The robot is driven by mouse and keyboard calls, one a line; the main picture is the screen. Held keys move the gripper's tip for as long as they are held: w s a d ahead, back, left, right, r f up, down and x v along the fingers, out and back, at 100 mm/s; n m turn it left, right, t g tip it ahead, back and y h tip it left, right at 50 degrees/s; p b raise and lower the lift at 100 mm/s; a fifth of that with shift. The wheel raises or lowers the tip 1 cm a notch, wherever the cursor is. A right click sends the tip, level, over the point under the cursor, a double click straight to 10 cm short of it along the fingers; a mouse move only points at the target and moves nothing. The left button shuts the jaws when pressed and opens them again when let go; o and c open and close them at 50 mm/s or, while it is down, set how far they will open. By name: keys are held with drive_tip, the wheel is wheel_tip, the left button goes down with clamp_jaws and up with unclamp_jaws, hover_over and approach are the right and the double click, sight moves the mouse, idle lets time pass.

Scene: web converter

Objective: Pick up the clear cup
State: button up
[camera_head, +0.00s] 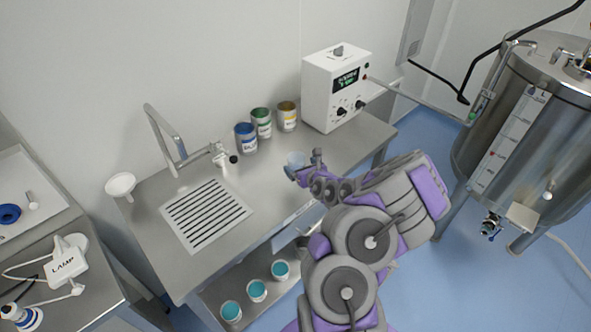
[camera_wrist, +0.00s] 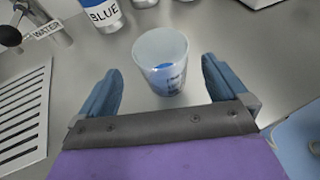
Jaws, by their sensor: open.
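The clear cup (camera_wrist: 160,62) stands upright on the steel table (camera_wrist: 200,24). It is translucent, with dark print on its side and something blue showing through it. In the wrist view, my gripper (camera_wrist: 158,90) is open. Its two blue fingers lie to the left and right of the cup's near side, with visible gaps, and neither seems to touch it. In the head view, the cup (camera_head: 296,160) is small and partly hidden by my gripper (camera_head: 302,172) at the table's front half.
Blue, green and yellow paint cans (camera_head: 264,122) stand behind the cup. A white control box (camera_head: 335,88) stands at the back right. A slotted drain (camera_head: 205,213) and a faucet (camera_head: 165,140) are to the left. Cups with teal contents (camera_head: 257,291) sit on the lower shelf.

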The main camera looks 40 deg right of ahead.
sight(293, 159)
drive_tip(key=b+x, duration=0.1)
drive_tip(key=x, duration=0.3)
drive_tip(key=shift+w+d+f+b, duration=0.2)
drive_tip(key=shift+d+f+b, duration=0.1)
drive_tip(key=shift+d+b, duration=0.15)
drive_tip(key=shift+w, duration=0.4)
drive_tip(key=shift+a+r, duration=0.1)
drive_tip(key=shift+a, duration=0.1)
drive_tip(key=shift+c, duration=0.3)
drive_tip(key=shift+d, duration=0.15)
drive_tip(key=c, duration=1)
drive_tip(key=shift+c, duration=0.2)
